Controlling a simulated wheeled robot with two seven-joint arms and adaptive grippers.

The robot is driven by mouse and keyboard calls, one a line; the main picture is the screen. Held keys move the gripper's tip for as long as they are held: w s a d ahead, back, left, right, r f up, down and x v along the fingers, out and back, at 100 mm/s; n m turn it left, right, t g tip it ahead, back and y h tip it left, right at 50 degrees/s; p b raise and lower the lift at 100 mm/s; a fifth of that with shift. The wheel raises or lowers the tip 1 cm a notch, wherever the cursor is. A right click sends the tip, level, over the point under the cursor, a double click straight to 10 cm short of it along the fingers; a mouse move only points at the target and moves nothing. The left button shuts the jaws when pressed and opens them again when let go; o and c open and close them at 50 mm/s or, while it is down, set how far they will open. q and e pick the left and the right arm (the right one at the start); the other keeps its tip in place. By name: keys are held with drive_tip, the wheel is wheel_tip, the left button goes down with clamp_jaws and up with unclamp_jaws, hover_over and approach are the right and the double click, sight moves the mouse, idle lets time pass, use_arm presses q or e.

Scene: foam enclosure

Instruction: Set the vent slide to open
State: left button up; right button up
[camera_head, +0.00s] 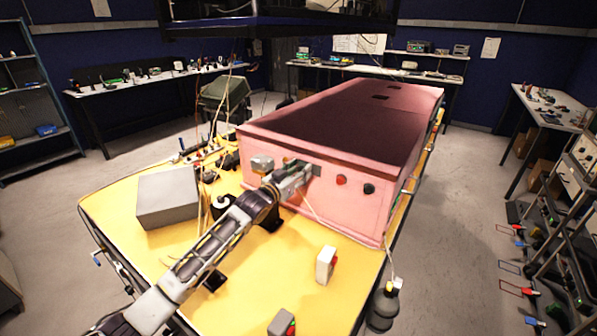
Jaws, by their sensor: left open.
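The pink foam enclosure (345,210) stands on a yellow table, its front panel facing me. My left arm reaches in from the lower left. My left gripper (303,174) is open at the front panel, left of its red and dark knobs. A small grey metal piece at the fingertips may be the vent slide, but the gripper covers much of it. I cannot tell its setting or whether the fingers touch it. My right gripper is not in view.
A red knob (341,180) and a dark knob (369,188) are right of the gripper. A grey box (167,199) stands at left on the yellow table (240,295). A white switch box (326,264) stands in front. Loose cables run near my arm.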

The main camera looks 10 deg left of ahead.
sight(316, 170)
use_arm(q)
clamp_jaws()
drive_tip(key=shift+d, duration=0.1)
drive_tip(key=shift+s+d+p, duration=0.15)
drive_tip(key=shift+s+d, duration=0.1)
drive_tip(key=shift+d, duration=0.4)
drive_tip(key=shift+s+d+p, duration=0.2)
drive_tip(key=shift+s+d, duration=0.1)
drive_tip(key=shift+d, duration=0.3)
drive_tip(key=shift+s+d+p, duration=0.15)
drive_tip(key=shift+s+d, duration=0.1)
drive_tip(key=shift+d, duration=0.4)
unclamp_jaws()
drive_tip(key=shift+d, duration=0.15)
drive_tip(key=shift+s, duration=0.1)
drive_tip(key=v, duration=1.2)
